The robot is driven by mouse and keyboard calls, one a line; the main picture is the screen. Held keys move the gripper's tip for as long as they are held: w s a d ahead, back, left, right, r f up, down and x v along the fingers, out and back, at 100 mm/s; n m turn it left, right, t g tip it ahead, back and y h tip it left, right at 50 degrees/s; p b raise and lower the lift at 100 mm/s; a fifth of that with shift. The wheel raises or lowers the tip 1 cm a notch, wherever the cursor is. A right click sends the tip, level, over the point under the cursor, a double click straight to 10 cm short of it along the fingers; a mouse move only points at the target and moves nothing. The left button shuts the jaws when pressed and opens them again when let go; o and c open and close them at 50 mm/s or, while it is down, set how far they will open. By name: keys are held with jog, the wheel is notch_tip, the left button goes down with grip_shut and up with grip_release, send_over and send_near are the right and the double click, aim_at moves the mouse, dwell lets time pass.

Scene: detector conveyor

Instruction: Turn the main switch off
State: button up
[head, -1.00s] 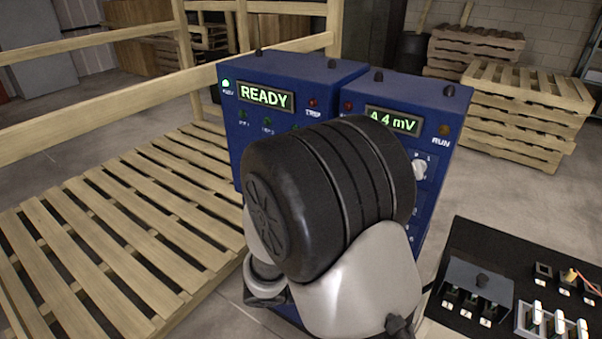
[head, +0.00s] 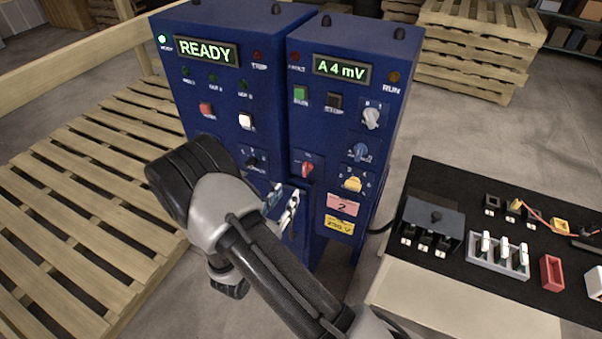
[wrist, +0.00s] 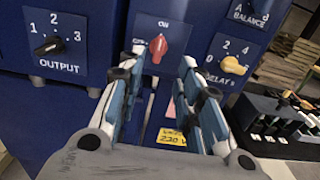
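The main switch (head: 307,169) looks to be the red rotary knob low on the front of the right blue cabinet (head: 340,110). In the wrist view the red knob (wrist: 158,47) stands upright, with its top toward the "ON" label above it. My gripper (wrist: 162,62) is open and empty, its two blue-and-white fingers pointing at the knob, one on each side of it in the picture. The knob appears to be beyond the fingertips; I cannot tell the exact gap. In the head view my gripper (head: 284,203) is below and left of the knob, partly hidden by my arm.
A yellow delay knob (wrist: 222,64) is right of the red knob, and a black output knob (wrist: 48,46) is left. The left cabinet (head: 215,95) reads READY. A bench with a black mat (head: 450,180) and parts stands right; a pallet (head: 80,200) lies left.

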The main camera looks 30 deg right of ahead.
aim_at(304, 169)
jog(key=b+x, duration=0.1)
jog(key=x, duration=1)
jog(key=shift+w, duration=0.1)
jog(key=shift+c, duration=0.5)
grip_shut()
